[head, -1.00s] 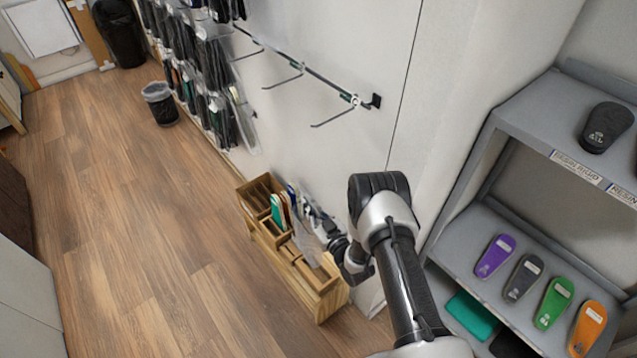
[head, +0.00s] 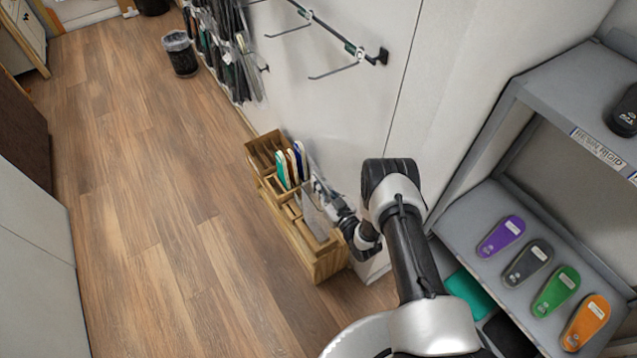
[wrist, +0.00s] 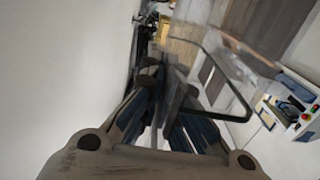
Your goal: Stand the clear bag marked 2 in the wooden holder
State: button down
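The wooden holder (head: 318,262) stands on the floor against the white wall in the head view. Several upright insoles (head: 290,165), green, white and blue, stand in its back half. My gripper (head: 322,190) is low beside the holder's wall side, partly hidden by my arm. A pale, see-through bag (head: 312,212) hangs from it over the holder's front compartments. In the wrist view my gripper (wrist: 165,78) has its fingertips close together on the bag (wrist: 212,85), which shows a dark rounded edge. I cannot read its mark, nor tell whether its bottom touches the holder.
A grey shelf (head: 465,215) with coloured insoles stands close on the right of my arm. Wall hooks (head: 335,72) and hanging packs are above and behind the holder. A bin (head: 181,55) stands farther back. The wooden floor (head: 150,240) on the left is clear.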

notch_tip(320, 180, down, 7)
jog(key=shift+b, duration=0.3)
dwell(0.5)
jog(key=shift+r, duration=0.1)
jog(key=c, duration=1.7)
grip_release()
